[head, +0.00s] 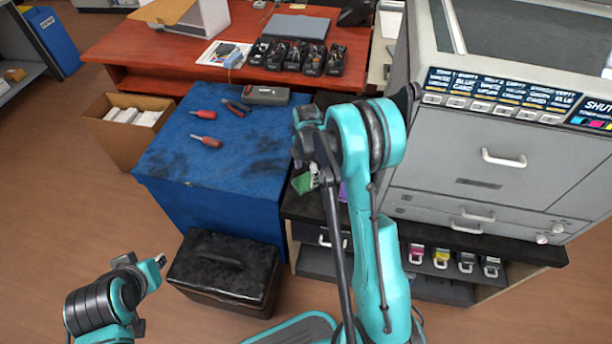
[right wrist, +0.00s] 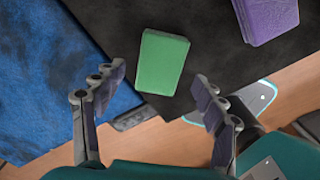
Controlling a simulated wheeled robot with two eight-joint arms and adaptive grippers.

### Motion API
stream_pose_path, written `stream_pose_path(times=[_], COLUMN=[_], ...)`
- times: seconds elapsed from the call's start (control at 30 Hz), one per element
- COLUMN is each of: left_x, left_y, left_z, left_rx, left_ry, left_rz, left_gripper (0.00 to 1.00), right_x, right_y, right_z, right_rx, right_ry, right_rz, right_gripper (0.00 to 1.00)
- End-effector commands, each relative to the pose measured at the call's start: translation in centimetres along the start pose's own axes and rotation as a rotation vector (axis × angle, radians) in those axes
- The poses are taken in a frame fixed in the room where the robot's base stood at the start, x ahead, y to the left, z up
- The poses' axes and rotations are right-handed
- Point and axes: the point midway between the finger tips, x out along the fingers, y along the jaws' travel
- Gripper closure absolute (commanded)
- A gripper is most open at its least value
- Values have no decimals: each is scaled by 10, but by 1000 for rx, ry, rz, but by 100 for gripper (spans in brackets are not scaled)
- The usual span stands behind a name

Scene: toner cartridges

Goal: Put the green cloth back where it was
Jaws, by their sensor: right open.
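The green cloth (right wrist: 161,63) is a folded block in the right wrist view. It lies on a dark surface (right wrist: 208,100) near its edge, beside a blue surface. In the head view the cloth (head: 302,183) shows only in part behind my right arm. My right gripper (right wrist: 160,95) is open and empty, with its fingers apart on either side below the cloth in the wrist picture. No contact with the cloth shows. My left gripper (head: 150,290) is at the lower left of the head view, away from the cloth; its fingers are too unclear to tell.
A purple cloth (right wrist: 268,18) lies right of the green one. The blue-topped bench (head: 165,165) holds red-handled tools (head: 205,141). A black case (head: 225,265) stands in front of it. The large grey printer (head: 440,180) stands right. A red desk (head: 150,50) is behind.

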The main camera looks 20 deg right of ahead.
Motion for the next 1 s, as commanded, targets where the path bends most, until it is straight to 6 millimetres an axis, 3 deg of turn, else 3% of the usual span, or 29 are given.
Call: stream_pose_path(times=[0.03,0.2,0.5,0.63,0.77,1.0], left_x=[-7,-18,-25,-25,-25,-25], left_y=[0,0,0,0,0,0], left_z=[-5,-13,-18,-18,-18,-18], left_rx=[0,0,0,0,0,0], left_ry=[0,0,0,0,0,0], left_rz=[0,0,0,0,0,0], left_gripper=[81,81,81,81,81,81], right_x=[-17,-55,-90,-113,-154,-217], right_y=[0,0,-1,-9,-30,-90], right_z=[0,0,-1,-10,-29,-71], right_rx=[0,0,8,96,304,782], right_ry=[0,0,-1,-9,-15,48], right_rz=[0,0,3,35,113,294], right_gripper=[29,29,29,29,29,29])
